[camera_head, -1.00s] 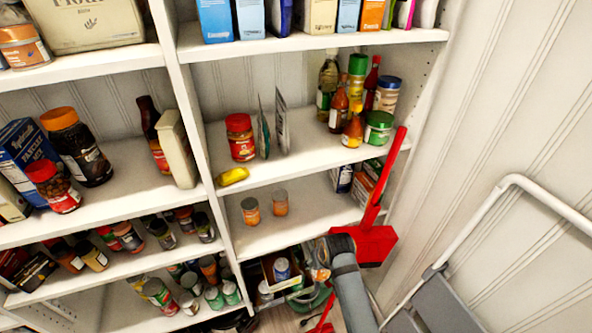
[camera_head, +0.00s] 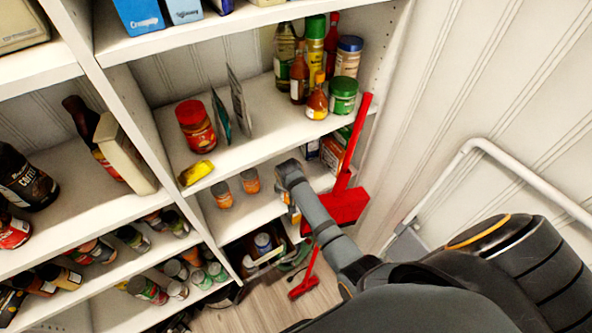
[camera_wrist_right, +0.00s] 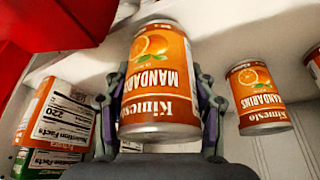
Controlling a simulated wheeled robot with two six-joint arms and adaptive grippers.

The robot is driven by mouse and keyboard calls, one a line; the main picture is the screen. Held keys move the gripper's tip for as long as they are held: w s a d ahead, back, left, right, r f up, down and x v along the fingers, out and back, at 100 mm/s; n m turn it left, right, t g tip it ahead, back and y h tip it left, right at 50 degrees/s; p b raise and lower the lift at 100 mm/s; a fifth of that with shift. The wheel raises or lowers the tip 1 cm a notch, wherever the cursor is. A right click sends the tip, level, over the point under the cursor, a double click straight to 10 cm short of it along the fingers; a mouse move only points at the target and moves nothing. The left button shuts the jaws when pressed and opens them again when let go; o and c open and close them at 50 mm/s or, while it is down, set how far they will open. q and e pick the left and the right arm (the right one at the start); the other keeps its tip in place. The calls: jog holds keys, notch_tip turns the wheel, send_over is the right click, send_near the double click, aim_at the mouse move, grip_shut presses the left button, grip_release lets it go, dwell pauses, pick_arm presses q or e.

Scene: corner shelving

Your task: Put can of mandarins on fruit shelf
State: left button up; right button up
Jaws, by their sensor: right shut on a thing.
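My right gripper (camera_wrist_right: 162,100) is shut on an orange can of mandarins (camera_wrist_right: 160,75), with a finger on each side of it in the right wrist view. In the head view my right gripper (camera_head: 290,190) is at the front right of the lower shelf (camera_head: 237,218), and the held can is mostly hidden. I cannot tell whether the can touches the shelf. Two similar cans stand to the left on that shelf, a left one (camera_head: 222,195) and a right one (camera_head: 250,181). A neighbouring mandarins can (camera_wrist_right: 257,97) shows in the right wrist view. My left gripper is not in view.
A red dustpan (camera_head: 336,205) hangs close to the right of my right gripper. Boxes (camera_head: 331,155) stand at the shelf's right end. A step ladder (camera_head: 520,180) leans at right.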

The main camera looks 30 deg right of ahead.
jog(key=w+d+b, duration=0.1)
jog(key=d, duration=0.2)
jog(key=w+d+b, duration=0.1)
jog(key=d+b, duration=0.1)
jog(key=d, duration=0.1)
jog(key=w+d+b, duration=0.1)
jog(key=d, duration=0.2)
jog(key=shift+w+f, duration=0.15)
jog(key=shift+f, duration=0.15)
jog(key=shift+w+d+r, duration=0.2)
jog(key=shift+d+r, duration=0.05)
jog(key=shift+d, duration=0.1)
jog(key=d+b, duration=0.1)
jog(key=d+f+b, duration=0.1)
jog(key=b, duration=0.1)
jog(key=w+d+b, duration=0.1)
jog(key=b, duration=0.1)
jog(key=shift+w+d+f, duration=0.1)
jog(key=shift+d+f, duration=0.25)
jog(key=shift+d, duration=0.05)
jog(key=shift+f+b, duration=0.2)
jog(key=shift+b, duration=0.25)
jog(key=shift+a+r, duration=0.1)
jog(key=shift+r, duration=0.2)
jog(key=o, duration=1.5)
